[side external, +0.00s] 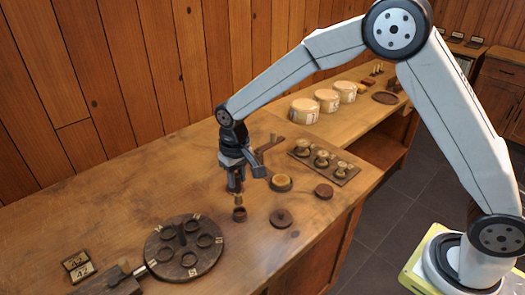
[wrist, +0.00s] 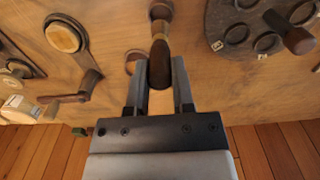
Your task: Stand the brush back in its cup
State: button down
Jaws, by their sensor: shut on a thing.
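My gripper (side external: 236,186) is shut on the brush (side external: 238,198), which points down toward the table. In the wrist view, my gripper (wrist: 160,72) has a finger on either side of the brush's dark handle (wrist: 160,65), and a pale ferrule shows beyond it. A small dark cup (side external: 239,214) stands on the table directly below the brush in the side view. The brush's lower end looks at or just above the cup's rim; I cannot tell whether they touch. In the wrist view a dark rounded shape lies beyond the ferrule, and I cannot tell if it is the cup.
A round dark turntable (side external: 184,248) with several rings stands to the left.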

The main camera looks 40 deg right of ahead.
aim_at(238, 192)
jog(key=shift+f, duration=1.05)
jog(key=shift+f, duration=1.35)
dwell(3.3)
jog(key=shift+c, duration=2)
grip_release()
jog(key=shift+r, duration=0.1)
jog(key=shift+r, duration=4.15)
